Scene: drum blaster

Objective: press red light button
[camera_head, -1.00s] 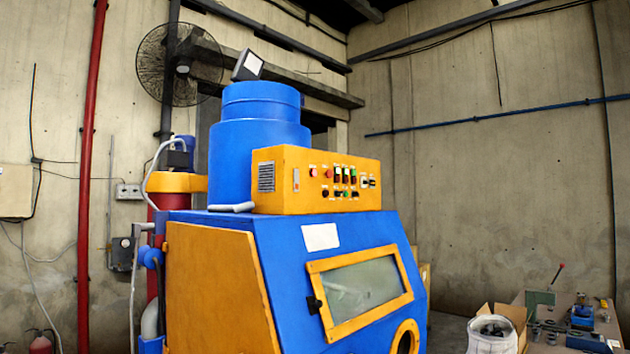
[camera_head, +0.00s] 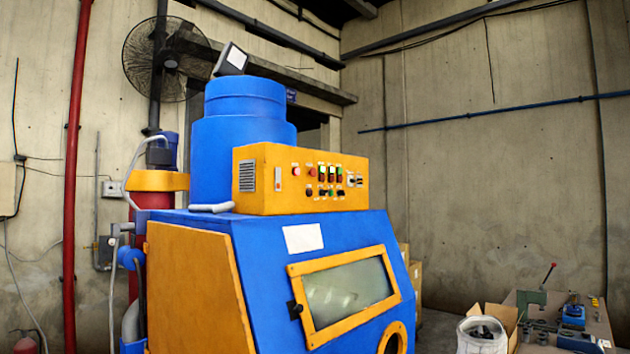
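The blue and orange drum blaster (camera_head: 270,240) stands left of the middle in the head view. On its top sits an orange control box (camera_head: 262,195) with buttons and switches on its front face. A red light button (camera_head: 296,170) is in the upper row at the left of the panel. Another reddish button (camera_head: 311,172) sits just right of it. Several dark and lit switches fill the rest of the panel. My gripper is not in view, so its state and place are hidden.
A white bucket (camera_head: 482,336), a cardboard box (camera_head: 497,318) and a workbench (camera_head: 590,330) with tools stand at the lower right. A red pipe (camera_head: 73,180) and a wall fan (camera_head: 165,58) are at the left. The floor between machine and bucket looks clear.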

